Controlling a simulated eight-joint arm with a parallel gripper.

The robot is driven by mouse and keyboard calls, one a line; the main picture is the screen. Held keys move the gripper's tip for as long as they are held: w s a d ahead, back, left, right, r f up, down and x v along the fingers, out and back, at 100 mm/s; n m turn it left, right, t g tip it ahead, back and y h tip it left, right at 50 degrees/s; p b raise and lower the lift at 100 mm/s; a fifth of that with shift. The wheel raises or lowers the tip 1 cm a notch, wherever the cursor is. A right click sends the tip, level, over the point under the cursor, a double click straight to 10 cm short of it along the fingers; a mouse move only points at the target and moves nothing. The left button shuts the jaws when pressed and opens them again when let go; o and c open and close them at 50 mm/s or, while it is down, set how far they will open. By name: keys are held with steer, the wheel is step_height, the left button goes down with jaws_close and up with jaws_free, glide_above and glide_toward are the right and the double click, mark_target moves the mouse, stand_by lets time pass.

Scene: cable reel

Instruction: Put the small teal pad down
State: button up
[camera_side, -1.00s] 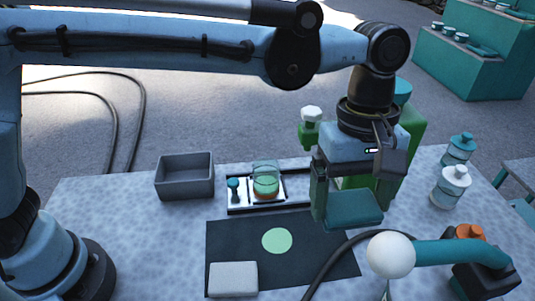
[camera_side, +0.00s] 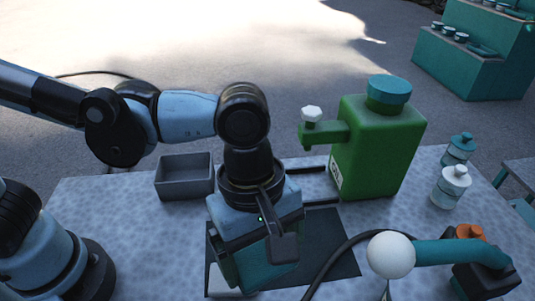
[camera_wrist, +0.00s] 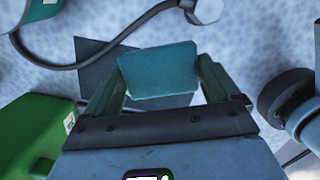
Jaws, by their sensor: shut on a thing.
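The small teal pad (camera_wrist: 160,68) is held between the two fingers of my gripper (camera_wrist: 158,84), shut on its sides. In the side view my gripper (camera_side: 255,262) hangs over the dark mat (camera_side: 332,255), and its wrist and fingers hide most of the pad. In the wrist view the dark mat (camera_wrist: 92,58) shows behind the pad. The gap between pad and mat is hard to judge. The light green disc on the mat is hidden in both current views.
A white block (camera_side: 222,285) lies at the mat's front left, partly covered. A grey open box (camera_side: 184,180) stands behind left. A large green bottle (camera_side: 375,145) stands behind right. A black cable (camera_side: 335,262) and a white-ended teal lamp arm (camera_side: 392,254) are at right.

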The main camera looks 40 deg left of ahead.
steer(key=w+a+f, duration=0.1)
steer(key=w+f, duration=0.1)
steer(key=w, duration=0.1)
steer(key=w+a+f, duration=0.2)
steer(key=w, duration=0.2)
steer(key=w+a+f, duration=0.1)
steer(key=w+f, duration=0.2)
steer(key=shift+w+a, duration=0.15)
steer(key=shift+a, duration=0.25)
steer(key=shift+f, duration=2.1)
steer(key=shift+f, duration=0.15)
steer(key=o, duration=0.8)
